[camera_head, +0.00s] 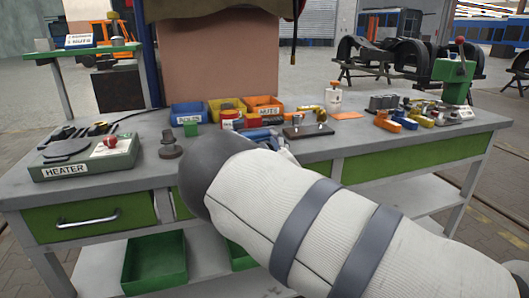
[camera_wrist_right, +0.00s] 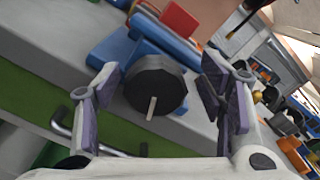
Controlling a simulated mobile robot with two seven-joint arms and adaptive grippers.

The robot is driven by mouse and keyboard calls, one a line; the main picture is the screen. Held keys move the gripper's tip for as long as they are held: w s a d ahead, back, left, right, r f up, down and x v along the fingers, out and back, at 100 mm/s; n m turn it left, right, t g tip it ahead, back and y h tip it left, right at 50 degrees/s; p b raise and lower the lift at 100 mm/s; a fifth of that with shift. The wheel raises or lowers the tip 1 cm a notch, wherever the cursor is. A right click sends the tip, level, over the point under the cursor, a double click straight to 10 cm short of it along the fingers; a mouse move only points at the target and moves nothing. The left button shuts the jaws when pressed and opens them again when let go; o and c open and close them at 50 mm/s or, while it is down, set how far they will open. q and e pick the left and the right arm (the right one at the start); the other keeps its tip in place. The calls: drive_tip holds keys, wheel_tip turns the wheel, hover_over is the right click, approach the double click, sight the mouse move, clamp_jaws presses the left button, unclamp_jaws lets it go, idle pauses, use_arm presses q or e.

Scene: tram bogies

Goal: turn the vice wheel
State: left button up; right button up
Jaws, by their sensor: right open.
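The vice wheel (camera_wrist_right: 158,82) is a dark round disc with a pale handle pin standing out from its face, in the wrist view. It is on the front of a blue vice (camera_wrist_right: 110,50) at the bench edge. In the head view the blue vice (camera_head: 258,134) shows only in part behind my right arm, and the wheel is hidden. My right gripper (camera_wrist_right: 162,76) is open, with one finger on each side of the wheel in the picture. The left finger appears close to the rim; contact cannot be told. My left gripper is not in view.
The grey bench (camera_head: 330,146) carries a heater (camera_head: 85,158) at left, a dark stepped part (camera_head: 170,148), coloured bins (camera_head: 222,108) behind the vice and a green press (camera_head: 453,75) at right. A drawer handle (camera_head: 88,220) sticks out below the bench top.

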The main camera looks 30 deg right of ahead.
wheel_tip(320, 180, up, 9)
drive_tip(key=shift+r, duration=0.15)
idle(0.4)
